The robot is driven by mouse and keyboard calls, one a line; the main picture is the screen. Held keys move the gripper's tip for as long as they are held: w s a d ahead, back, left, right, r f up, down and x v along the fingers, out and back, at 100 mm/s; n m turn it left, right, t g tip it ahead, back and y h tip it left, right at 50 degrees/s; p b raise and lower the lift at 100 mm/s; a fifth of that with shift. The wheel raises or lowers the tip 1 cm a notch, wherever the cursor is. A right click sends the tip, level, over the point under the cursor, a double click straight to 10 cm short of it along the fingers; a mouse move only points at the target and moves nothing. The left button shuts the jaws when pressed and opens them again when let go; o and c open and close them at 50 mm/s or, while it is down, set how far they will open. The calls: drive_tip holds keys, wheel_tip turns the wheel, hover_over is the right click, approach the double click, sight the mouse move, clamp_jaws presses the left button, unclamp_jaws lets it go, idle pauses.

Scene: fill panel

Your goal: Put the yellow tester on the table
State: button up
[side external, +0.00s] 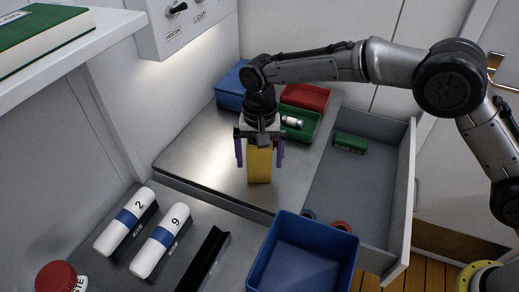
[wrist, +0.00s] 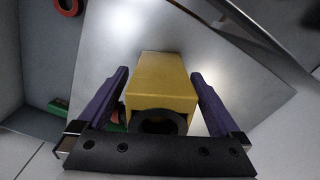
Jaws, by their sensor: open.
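The yellow tester (side external: 259,168) is a box-shaped block standing upright on the metal table top (side external: 205,155); whether its base fully touches the surface is hard to tell. In the wrist view the tester (wrist: 163,82) lies between my two purple fingers, with a dark round part at its near end. My gripper (side external: 260,163) points down over the tester, with one finger on each side. The fingers are open, and a gap shows between them and the tester in the wrist view (wrist: 159,73).
Blue (side external: 232,88), green (side external: 301,136) and red (side external: 305,96) trays stand behind the gripper. An open drawer (side external: 340,190) on the right holds a green box (side external: 350,143) and rings. A blue bin (side external: 302,264) is in front. White numbered cylinders (side external: 126,221) lie front left.

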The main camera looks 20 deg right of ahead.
wheel_tip(320, 180, up, 12)
drive_tip(key=shift+f, duration=0.15)
drive_tip(key=shift+r, duration=0.25)
drive_tip(key=shift+d+r, duration=0.3)
drive_tip(key=s+d+r+n+t, duration=0.1)
drive_tip(key=s+d+r, duration=0.45)
drive_tip(key=d, duration=0.45)
drive_tip(key=s+d+r+n+t, duration=0.1)
drive_tip(key=s+d+r+t, duration=0.1)
drive_tip(key=s+d+r, duration=0.6)
drive_tip(key=s+d+f+n+t, duration=0.1)
drive_tip(key=s+d+f, duration=0.4)
drive_tip(key=s, duration=0.3)
drive_tip(key=s+d+f+n+t, duration=0.1)
drive_tip(key=s+d+f, duration=0.4)
drive_tip(key=s+d, duration=0.2)
drive_tip(key=shift+s+d+f+t, duration=0.3)
drive_tip(key=shift+s+d, duration=0.05)
drive_tip(key=shift+s, duration=0.9)
